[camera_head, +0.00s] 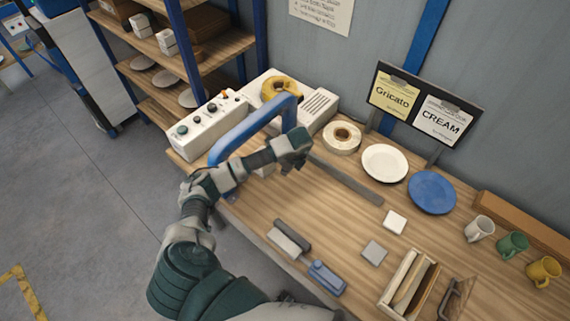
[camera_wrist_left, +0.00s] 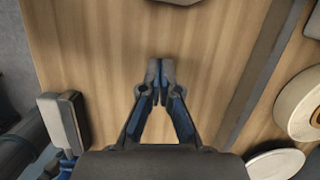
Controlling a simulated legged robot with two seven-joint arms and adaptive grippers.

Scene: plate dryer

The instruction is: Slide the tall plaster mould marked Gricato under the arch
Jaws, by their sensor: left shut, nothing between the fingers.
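The blue arch (camera_head: 252,130) stands at the left end of the wooden bench. My left arm crosses in front of it. My left gripper (camera_head: 301,163) is over the bench just right of the arch. Its fingertips (camera_wrist_left: 160,72) are together in the left wrist view, with bare wood beneath and nothing between them. A small pale object (camera_head: 263,169) shows beside my forearm under the arch, mostly hidden; I cannot tell whether it is the mould. The name Gricato is readable only on a yellow card (camera_head: 391,95) on the back board. My right gripper is not in view.
A control box (camera_head: 207,119) and a tape roll (camera_head: 342,137) stand behind. A grey bar (camera_head: 348,182) lies along the bench. A white plate (camera_head: 385,163), a blue plate (camera_head: 431,192) and mugs (camera_head: 480,228) are further right.

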